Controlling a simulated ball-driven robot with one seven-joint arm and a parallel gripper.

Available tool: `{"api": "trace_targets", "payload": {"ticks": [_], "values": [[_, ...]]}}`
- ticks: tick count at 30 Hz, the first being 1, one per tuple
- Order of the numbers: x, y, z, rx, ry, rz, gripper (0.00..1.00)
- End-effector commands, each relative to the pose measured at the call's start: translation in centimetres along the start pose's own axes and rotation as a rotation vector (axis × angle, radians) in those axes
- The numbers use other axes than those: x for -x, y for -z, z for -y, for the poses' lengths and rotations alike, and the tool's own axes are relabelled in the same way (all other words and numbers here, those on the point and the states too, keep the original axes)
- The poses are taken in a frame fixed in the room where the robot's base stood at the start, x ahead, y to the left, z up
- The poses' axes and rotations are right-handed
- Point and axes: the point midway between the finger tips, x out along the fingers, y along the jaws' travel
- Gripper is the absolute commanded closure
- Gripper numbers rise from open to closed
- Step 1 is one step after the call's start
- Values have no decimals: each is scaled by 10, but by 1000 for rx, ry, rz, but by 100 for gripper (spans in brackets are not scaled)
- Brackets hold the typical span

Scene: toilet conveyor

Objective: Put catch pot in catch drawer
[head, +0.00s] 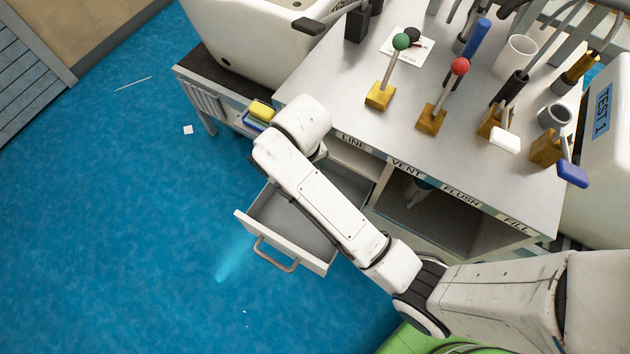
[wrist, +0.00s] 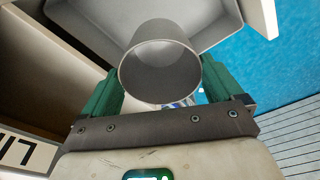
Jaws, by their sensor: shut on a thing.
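The catch pot (wrist: 160,62), a plain grey round cup, shows in the wrist view between the two green fingers of my gripper (wrist: 160,80). My gripper is shut on its sides, with the open rim facing the camera. The catch drawer (head: 285,218) is pulled out below the counter in the head view and its visible floor is bare. The drawer (wrist: 228,22) also shows behind the pot in the wrist view. The pot appears over or near the drawer; its height above the floor is unclear. In the head view my arm hides the gripper and pot.
The counter (head: 480,165) has a lettered front edge and several levers. A white mug (head: 515,57) and a grey cup (head: 555,115) stand on it. An open compartment (head: 430,212) lies right of the drawer. Yellow and blue items (head: 261,111) sit left. The blue floor is mostly clear.

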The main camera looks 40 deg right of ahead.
Motion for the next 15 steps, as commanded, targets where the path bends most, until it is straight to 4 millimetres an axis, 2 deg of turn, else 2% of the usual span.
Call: {"api": "trace_targets", "payload": {"ticks": [1, 6, 11, 15], "values": [[-21, -13, -1, -13, -3, 2, 57], [-40, -35, 3, -49, -7, 0, 57], [-57, -44, 5, -58, -9, 2, 57], [-82, -47, 5, -59, -9, 2, 57]]}}
